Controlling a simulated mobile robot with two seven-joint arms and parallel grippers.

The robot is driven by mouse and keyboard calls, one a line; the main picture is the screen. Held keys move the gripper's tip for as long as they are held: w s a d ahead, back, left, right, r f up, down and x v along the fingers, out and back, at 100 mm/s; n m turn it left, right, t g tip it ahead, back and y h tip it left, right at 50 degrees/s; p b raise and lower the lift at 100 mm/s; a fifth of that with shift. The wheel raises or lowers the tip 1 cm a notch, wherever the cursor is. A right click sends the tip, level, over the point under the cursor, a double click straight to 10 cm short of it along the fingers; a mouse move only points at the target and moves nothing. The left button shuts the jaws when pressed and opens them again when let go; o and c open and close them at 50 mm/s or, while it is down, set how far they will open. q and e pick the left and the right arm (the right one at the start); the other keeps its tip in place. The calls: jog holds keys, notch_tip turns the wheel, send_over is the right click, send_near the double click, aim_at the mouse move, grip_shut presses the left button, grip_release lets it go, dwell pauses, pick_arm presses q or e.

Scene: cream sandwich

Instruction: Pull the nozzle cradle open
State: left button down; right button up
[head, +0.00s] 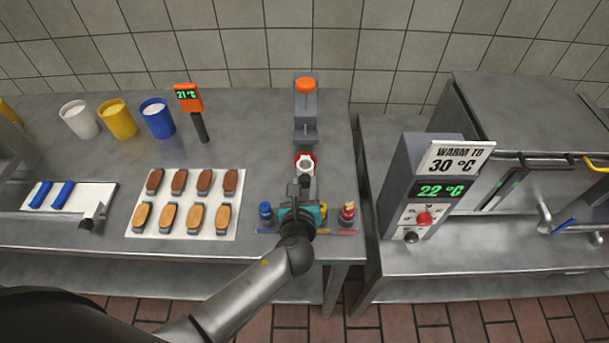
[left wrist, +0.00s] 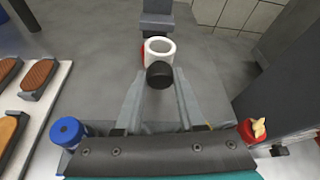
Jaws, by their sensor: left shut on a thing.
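The nozzle cradle shows as a white ring (head: 305,163) with some red around it, in front of the grey dispenser (head: 305,112) with an orange top. In the left wrist view the white ring (left wrist: 159,47) is just beyond my fingertips, and a dark round knob (left wrist: 160,74) stands on its near side. My left gripper (head: 304,183) reaches in from the front. In the left wrist view its fingers (left wrist: 160,86) are on both sides of the knob and shut on it. The knob's join to the ring is hidden. My right gripper is not in view.
A blue-capped bottle (head: 265,212) and a red-topped one (head: 347,213) stand on either side of my left gripper. A tray (head: 186,231) of biscuits lies to the left. A warming unit (head: 415,175) stands right, beyond a gap between tables.

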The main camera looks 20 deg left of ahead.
pick_arm(q)
jog(key=c, duration=0.5)
grip_release()
jog(key=shift+s, duration=0.1)
jog(key=p+v, duration=0.1)
jog(key=v, duration=1.4)
jog(key=shift+p, duration=0.3)
jog(key=shift+r, duration=0.1)
